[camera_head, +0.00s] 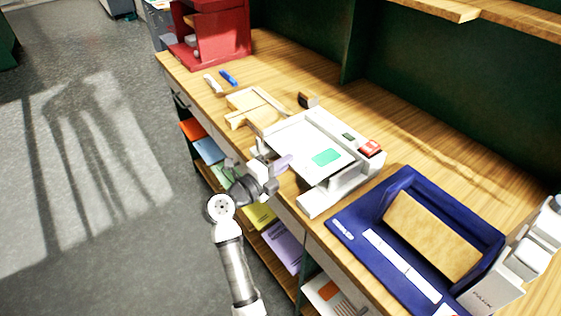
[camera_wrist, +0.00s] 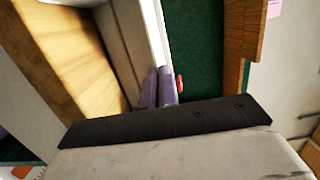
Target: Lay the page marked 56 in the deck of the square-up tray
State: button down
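A white page with a green patch (camera_head: 303,142) lies level over the pale grey square-up tray (camera_head: 318,203) in the middle of the bench. No number on it is readable. My gripper (camera_head: 287,160) is at the page's near left edge, its purple fingers pointing over the bench. In the wrist view the purple fingers (camera_wrist: 158,86) are close together, with a thin white edge running away from between their tips. They look shut on the page's edge. I cannot tell whether the page touches the deck, which it mostly hides.
A red button block (camera_head: 370,148) stands at the tray's far right. A blue tray (camera_head: 402,180) with a tan block (camera_head: 432,236) is to the right. Wooden pieces (camera_head: 250,105) lie left of the square-up tray, and a red shelf unit (camera_head: 222,36) stands farther left. Coloured sheets fill shelves below.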

jog(key=c, duration=1.6)
grip_release()
jog(key=b+v, duration=0.3)
jog(key=v, duration=1)
jog(key=shift+s+a+b, duration=0.25)
jog(key=shift+a+b, duration=0.05)
jog(key=shift+b, duration=0.1)
